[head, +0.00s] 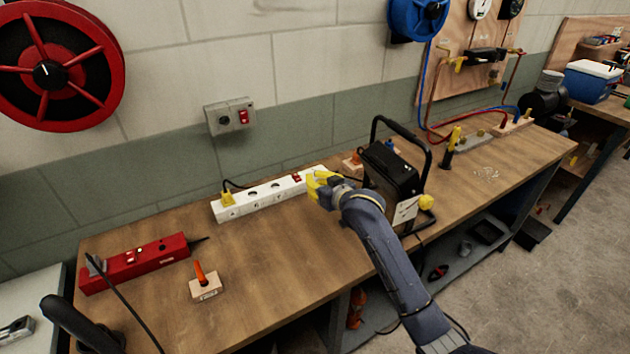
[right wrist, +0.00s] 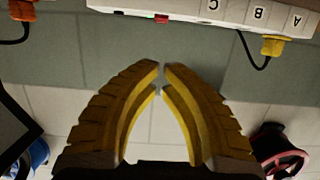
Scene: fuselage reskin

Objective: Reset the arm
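My right arm comes in from the lower right of the head view. Its yellow-fingered right gripper (head: 318,186) is over the bench at the right end of the white power strip (head: 255,200), near the black boxy unit (head: 392,172). In the right wrist view, the fingertips of the right gripper (right wrist: 162,68) nearly meet, with nothing between them. The upside-down white strip (right wrist: 215,10) shows beyond them, apart from the tips. My left gripper is not seen in the head view.
The wooden bench (head: 265,262) carries a red power strip (head: 135,262) and a small wooden block with an orange peg (head: 205,287). A yellow plug (head: 227,198) is in the white strip. The bench front is mostly clear. A red reel (head: 50,70) hangs on the wall.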

